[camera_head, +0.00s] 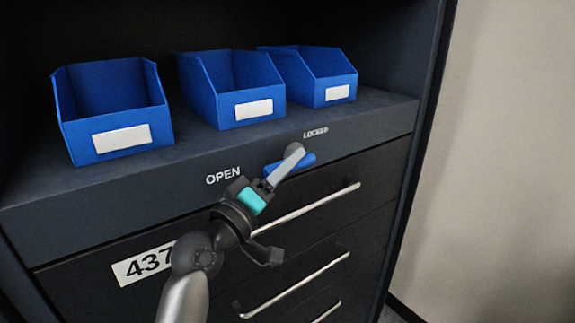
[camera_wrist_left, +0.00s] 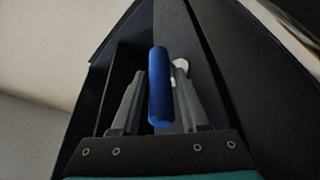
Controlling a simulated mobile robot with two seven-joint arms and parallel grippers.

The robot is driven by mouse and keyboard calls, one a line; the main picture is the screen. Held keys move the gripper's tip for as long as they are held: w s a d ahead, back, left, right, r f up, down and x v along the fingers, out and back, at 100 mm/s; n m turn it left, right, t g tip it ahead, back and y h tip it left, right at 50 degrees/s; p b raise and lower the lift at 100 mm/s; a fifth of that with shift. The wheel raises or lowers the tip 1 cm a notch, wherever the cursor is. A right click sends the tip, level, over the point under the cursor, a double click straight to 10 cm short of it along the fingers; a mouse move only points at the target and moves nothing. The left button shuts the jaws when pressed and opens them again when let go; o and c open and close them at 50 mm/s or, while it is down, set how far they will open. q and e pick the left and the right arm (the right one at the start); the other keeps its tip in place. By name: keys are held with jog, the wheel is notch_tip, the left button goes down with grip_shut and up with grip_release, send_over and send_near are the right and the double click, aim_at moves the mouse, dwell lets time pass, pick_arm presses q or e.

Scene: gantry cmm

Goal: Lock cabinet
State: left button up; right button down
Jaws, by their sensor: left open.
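The dark cabinet (camera_head: 90,190) has a front ledge marked OPEN on the left and LOCKED at the upper right. A blue lock handle (camera_head: 308,159) sits on the ledge front between the two words, lying nearly level, its right end slightly higher. My left gripper (camera_head: 290,162) is at the handle and partly covers it. In the left wrist view the blue handle (camera_wrist_left: 159,85) stands between the two open fingers, with a visible gap to the left finger; contact on the right cannot be told. My right gripper is not in view.
Blue bins, a left one (camera_head: 110,110), a middle one (camera_head: 235,90) and a right one (camera_head: 320,77), stand on the ledge above. Drawers with bar handles (camera_head: 305,215) and a 437 label (camera_head: 145,262) lie below. A pale wall (camera_head: 510,150) is at right.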

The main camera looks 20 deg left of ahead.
pick_arm(q)
jog(key=shift+c, duration=0.2)
grip_shut()
dwell(1.1)
